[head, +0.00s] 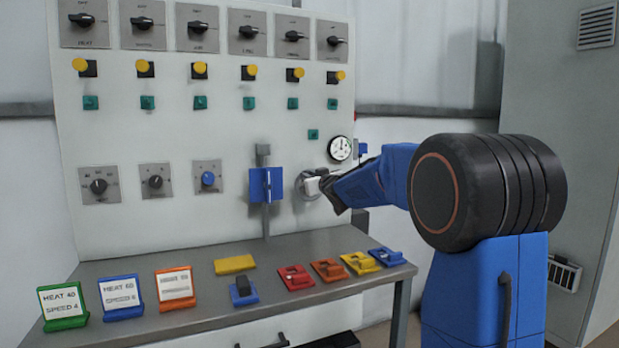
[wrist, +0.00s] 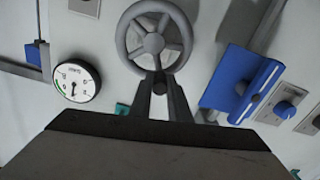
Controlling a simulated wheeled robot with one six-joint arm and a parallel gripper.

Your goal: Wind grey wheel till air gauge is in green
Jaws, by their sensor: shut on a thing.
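The grey wheel (wrist: 154,43) is a spoked handwheel on the panel, at the top middle of the wrist view. In the head view the wheel (head: 307,187) is partly hidden by my gripper (head: 322,186). My gripper (wrist: 158,84) is shut on the wheel's rim, at its lower edge in the wrist view. The air gauge (wrist: 77,80) is round and white, left of the wheel there, with a green band at its left edge. Its needle appears to point downward in that view, apart from the green. In the head view the gauge (head: 340,149) is above my gripper; its reading is too small to tell.
A blue slider block (head: 266,184) is left of the wheel in the head view, and right of it in the wrist view (wrist: 241,85). Knobs and buttons cover the panel (head: 220,130). Below, a grey shelf (head: 210,262) carries coloured cards and small blocks.

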